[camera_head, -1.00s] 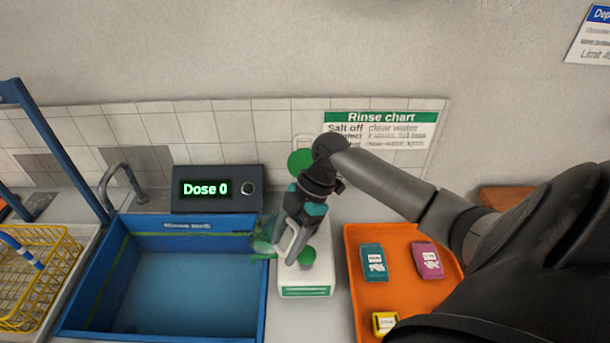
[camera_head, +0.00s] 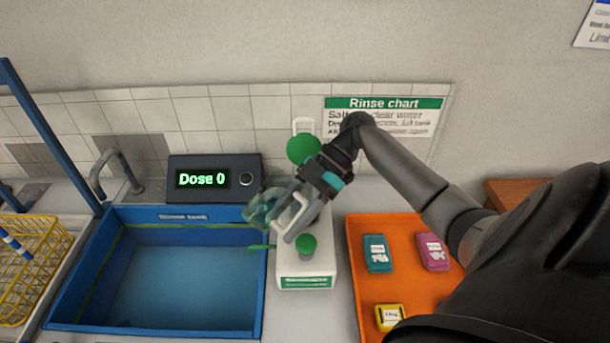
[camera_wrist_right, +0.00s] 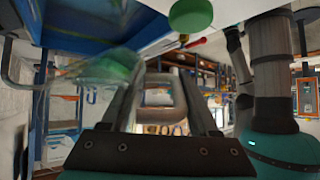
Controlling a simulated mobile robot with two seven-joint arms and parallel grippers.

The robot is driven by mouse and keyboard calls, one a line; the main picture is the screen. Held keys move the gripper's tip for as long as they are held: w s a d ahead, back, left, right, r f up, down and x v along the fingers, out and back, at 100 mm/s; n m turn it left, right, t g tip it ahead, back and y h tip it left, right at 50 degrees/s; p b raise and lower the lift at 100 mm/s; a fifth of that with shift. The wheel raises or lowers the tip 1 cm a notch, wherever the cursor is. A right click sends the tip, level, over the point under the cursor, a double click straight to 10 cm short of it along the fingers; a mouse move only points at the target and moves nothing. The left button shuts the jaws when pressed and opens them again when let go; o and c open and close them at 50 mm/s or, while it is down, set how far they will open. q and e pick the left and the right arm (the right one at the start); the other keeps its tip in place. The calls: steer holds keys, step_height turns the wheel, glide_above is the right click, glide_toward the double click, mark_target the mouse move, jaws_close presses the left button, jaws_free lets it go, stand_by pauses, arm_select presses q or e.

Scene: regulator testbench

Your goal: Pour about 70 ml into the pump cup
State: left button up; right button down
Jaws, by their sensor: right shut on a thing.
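My right gripper (camera_head: 292,215) is shut on the handle of a clear, greenish jug (camera_head: 262,208), at the sink's right edge. In the right wrist view the jug (camera_wrist_right: 100,75) is left of the fingers, with a grey handle loop between them. The jug looks tilted; I cannot tell its liquid level. The pump cup cannot be told apart clearly. My left gripper is not in view.
A blue sink (camera_head: 165,285) lies left, with a "Dose 0" display (camera_head: 208,179) and a tap (camera_head: 112,165) behind. A large green disc (camera_head: 303,149) is behind my gripper. An orange tray (camera_head: 405,285) with small packets is right. A yellow basket (camera_head: 30,270) is far left.

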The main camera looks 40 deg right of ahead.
steer(key=shift+r+y+b, duration=0.55)
steer(key=shift+r+y, duration=0.1)
steer(key=shift+y, duration=0.35)
stand_by(0.5)
steer(key=shift+f+y+b, duration=0.2)
steer(key=shift+y+b, duration=0.6)
steer(key=shift+b, duration=0.1)
stand_by(1.5)
steer(key=shift+f+h+p, duration=0.3)
steer(key=shift+h+p, duration=0.5)
steer(key=shift+h, duration=0.15)
steer(key=shift+f+h+p, duration=0.25)
steer(key=shift+h+p, duration=0.55)
steer(key=shift+h, duration=0.1)
steer(key=shift+f+h+p, duration=0.3)
steer(key=shift+h+p, duration=0.5)
steer(key=shift+h, duration=0.15)
steer(key=shift+f, duration=0.2)
